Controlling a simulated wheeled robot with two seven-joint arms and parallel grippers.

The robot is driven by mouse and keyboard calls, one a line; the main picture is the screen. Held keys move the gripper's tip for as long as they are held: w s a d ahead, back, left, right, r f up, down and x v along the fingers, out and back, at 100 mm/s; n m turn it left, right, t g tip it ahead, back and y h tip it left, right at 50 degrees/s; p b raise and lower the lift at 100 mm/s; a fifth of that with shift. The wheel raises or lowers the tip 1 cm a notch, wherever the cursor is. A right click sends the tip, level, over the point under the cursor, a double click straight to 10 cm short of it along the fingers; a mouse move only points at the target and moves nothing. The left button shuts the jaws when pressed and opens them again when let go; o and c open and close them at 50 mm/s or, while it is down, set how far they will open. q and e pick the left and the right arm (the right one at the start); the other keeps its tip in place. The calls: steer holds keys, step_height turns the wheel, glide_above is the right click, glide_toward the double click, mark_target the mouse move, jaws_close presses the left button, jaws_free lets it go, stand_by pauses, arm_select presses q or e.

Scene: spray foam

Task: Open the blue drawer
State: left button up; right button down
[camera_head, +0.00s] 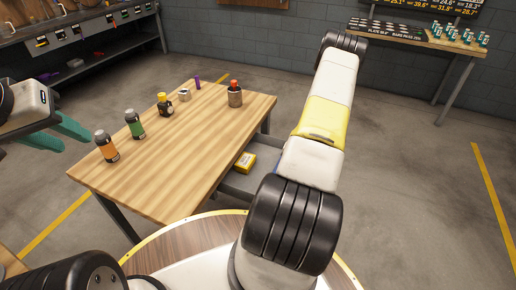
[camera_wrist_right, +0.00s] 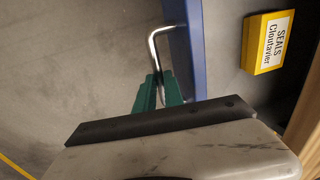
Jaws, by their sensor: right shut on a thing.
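The blue drawer front (camera_wrist_right: 190,45) shows in the right wrist view with its metal bar handle (camera_wrist_right: 152,45). My right gripper (camera_wrist_right: 158,84) has its green fingers shut on the handle. The drawer stands pulled out from under the wooden table (camera_head: 180,130); its grey inside shows in both views. In the head view my right arm hides the right gripper and the drawer front. My left gripper (camera_head: 88,138) is open and empty, left of the table.
An orange bottle (camera_head: 107,147), a green bottle (camera_head: 134,124), a yellow-topped bottle (camera_head: 164,104), a small tin (camera_head: 184,95), a purple tube (camera_head: 197,83) and a red-topped can (camera_head: 235,95) stand on the table. The floor to the right (camera_head: 410,180) is clear.

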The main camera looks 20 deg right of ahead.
steer(key=shift+s+d, duration=1.9)
steer(key=shift+s, duration=0.3)
steer(key=c, duration=1.7)
jaws_free()
steer(key=r, duration=0.5)
steer(key=s+d+r, duration=0.1)
steer(key=r, duration=0.1)
steer(key=shift+r, duration=0.35)
